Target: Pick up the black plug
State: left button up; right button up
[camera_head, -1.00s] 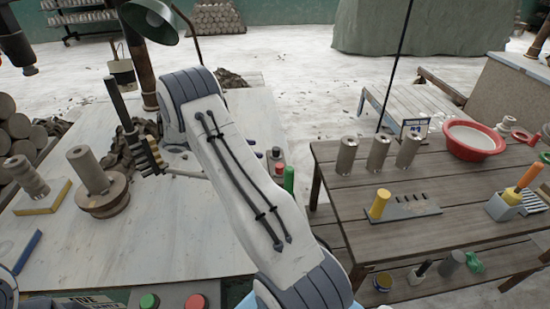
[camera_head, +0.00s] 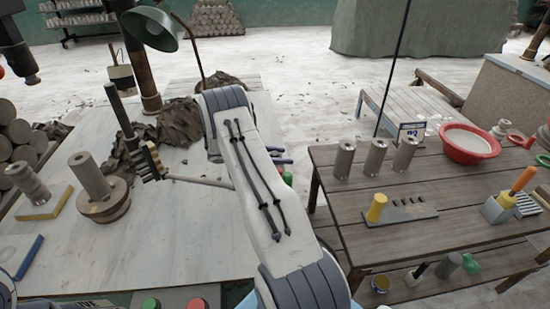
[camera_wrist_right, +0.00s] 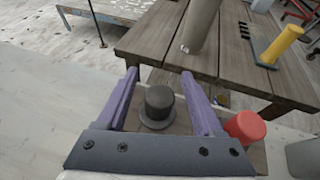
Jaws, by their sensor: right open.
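The black plug (camera_wrist_right: 160,103) is a short dark cylinder with a wider rim at its foot. In the right wrist view it stands upright between the two purple fingers of my right gripper (camera_wrist_right: 160,74), with a gap on both sides. The gripper is open. In the head view my right gripper (camera_head: 279,155) shows only as small dark fingers beyond the pale arm, at the white table's right edge. I cannot make out the black plug there.
A red plug (camera_wrist_right: 244,127) stands just right of the right finger. A green piece (camera_head: 288,178) shows near it in the head view. A wooden table (camera_head: 450,215) with grey clay cylinders (camera_head: 376,158) is close on the right. A lamp (camera_head: 150,28) stands at the back left.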

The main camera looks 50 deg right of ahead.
grip_shut()
